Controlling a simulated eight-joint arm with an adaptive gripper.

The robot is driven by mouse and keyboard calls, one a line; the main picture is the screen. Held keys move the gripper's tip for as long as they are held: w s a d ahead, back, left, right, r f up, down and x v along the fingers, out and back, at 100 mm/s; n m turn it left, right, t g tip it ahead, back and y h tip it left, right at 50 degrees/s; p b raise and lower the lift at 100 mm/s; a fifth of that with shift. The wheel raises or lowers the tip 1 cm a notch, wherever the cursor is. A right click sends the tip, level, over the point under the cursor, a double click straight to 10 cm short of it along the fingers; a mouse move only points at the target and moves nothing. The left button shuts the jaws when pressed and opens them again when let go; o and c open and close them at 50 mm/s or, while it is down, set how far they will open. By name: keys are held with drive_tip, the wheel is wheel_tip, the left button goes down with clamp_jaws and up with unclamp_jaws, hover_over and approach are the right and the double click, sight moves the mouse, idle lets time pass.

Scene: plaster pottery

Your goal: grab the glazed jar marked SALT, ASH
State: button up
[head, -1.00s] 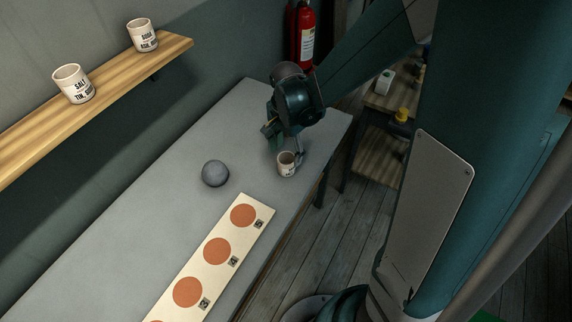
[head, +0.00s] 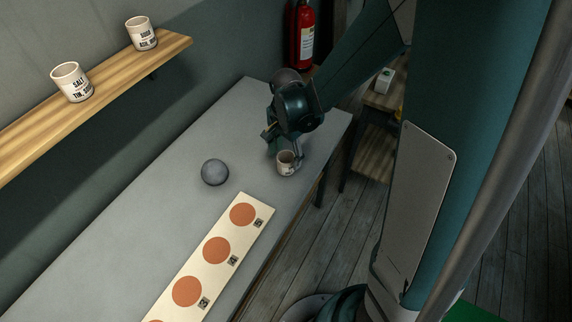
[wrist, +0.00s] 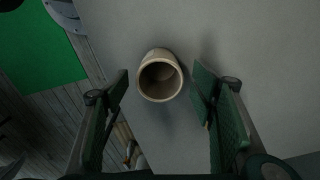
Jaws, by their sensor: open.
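A small cream jar (head: 286,163) stands upright on the grey table near its right edge. Its marking is mostly hidden or too small to read in the head view. In the wrist view the jar (wrist: 160,76) shows its open, empty mouth, just ahead of and between the two fingers. My gripper (wrist: 164,94) is open, with a finger on either side and gaps to the jar.
A grey ball (head: 215,172) rests on the table (head: 130,225), left of the jar. A cream board (head: 262,207) with several orange discs lies in front. The wooden shelf (head: 110,75) runs along the wall. A fire extinguisher (head: 304,40) hangs behind.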

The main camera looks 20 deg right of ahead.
sight(285, 157)
drive_tip(key=shift+f, duration=0.1)
drive_tip(key=shift+f+b, duration=0.55)
drive_tip(key=shift+f, duration=2)
drive_tip(key=shift+s, duration=0.1)
drive_tip(key=c, duration=1)
